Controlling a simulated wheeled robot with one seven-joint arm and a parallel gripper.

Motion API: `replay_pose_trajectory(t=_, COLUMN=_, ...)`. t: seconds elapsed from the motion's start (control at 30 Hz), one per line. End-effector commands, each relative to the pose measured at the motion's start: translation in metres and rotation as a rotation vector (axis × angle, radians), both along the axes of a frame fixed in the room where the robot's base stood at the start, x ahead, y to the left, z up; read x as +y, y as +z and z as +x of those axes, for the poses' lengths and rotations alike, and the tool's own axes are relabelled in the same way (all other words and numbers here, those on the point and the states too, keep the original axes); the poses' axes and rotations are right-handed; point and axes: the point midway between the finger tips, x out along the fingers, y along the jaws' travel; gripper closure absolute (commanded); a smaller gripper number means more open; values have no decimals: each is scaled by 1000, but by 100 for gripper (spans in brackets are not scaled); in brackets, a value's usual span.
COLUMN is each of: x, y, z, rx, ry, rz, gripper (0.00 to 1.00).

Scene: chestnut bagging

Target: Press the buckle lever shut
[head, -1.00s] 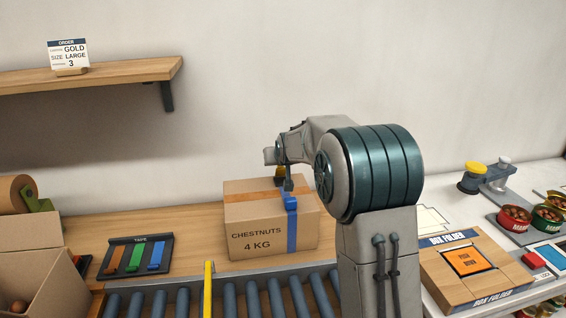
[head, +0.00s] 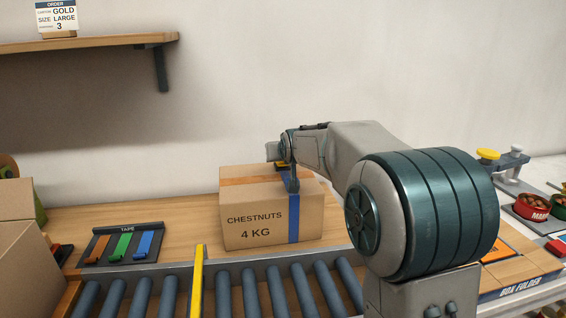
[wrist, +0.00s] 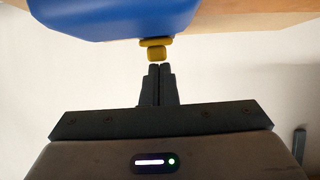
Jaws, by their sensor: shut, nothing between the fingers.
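The closed cardboard box (head: 255,228), marked CHESTNUTS 4 KG, stands on the wooden bench with a blue strap (head: 294,222) down its front. My shut, empty fingers (wrist: 157,70) are just under the yellow piece; contact is unclear. I cannot tell the lever's angle.
A tape rack (head: 121,245) with orange, green and blue pieces lies left of the box. A roller conveyor (head: 222,290) with a yellow bar (head: 197,280) runs in front. An open carton (head: 25,265) stands far left.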

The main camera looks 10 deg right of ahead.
Motion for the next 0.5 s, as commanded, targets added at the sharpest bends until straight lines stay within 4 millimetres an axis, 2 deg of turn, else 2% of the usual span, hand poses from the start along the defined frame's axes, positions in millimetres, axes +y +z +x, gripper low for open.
replay_pose_trajectory(t=0.27, x=-1, y=3, z=2, rx=1, ry=-1, rz=0, gripper=100)
replay_pose_trajectory(t=0.5, x=0, y=4, z=12, rx=2, ry=-1, rz=0, gripper=100)
